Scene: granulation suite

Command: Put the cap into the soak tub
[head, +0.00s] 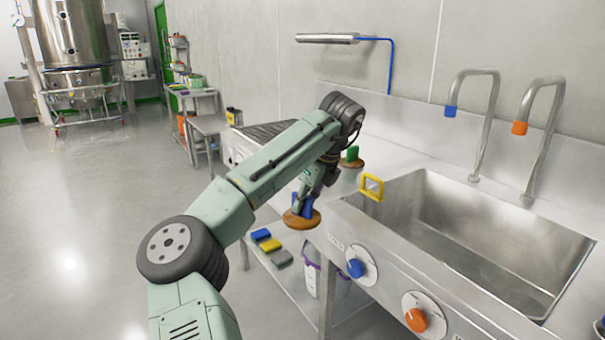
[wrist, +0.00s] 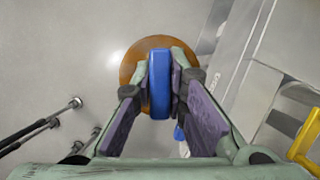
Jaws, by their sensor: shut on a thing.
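A cap, a round orange-brown disc (head: 299,219) with an upright blue grip (wrist: 160,84), is held by my gripper (head: 303,203). The gripper is shut on the blue grip from both sides, and the disc hangs level below the fingers. In the head view the cap is in the air, just left of the sink counter's front edge. In the wrist view the disc shows partly behind the grip, over grey floor. No tub is clearly identifiable; a white bucket (head: 311,279) with a purple rim stands under the counter, partly hidden by its edge.
Blue, yellow and grey blocks (head: 270,244) lie on the lower shelf. The floor at left is clear.

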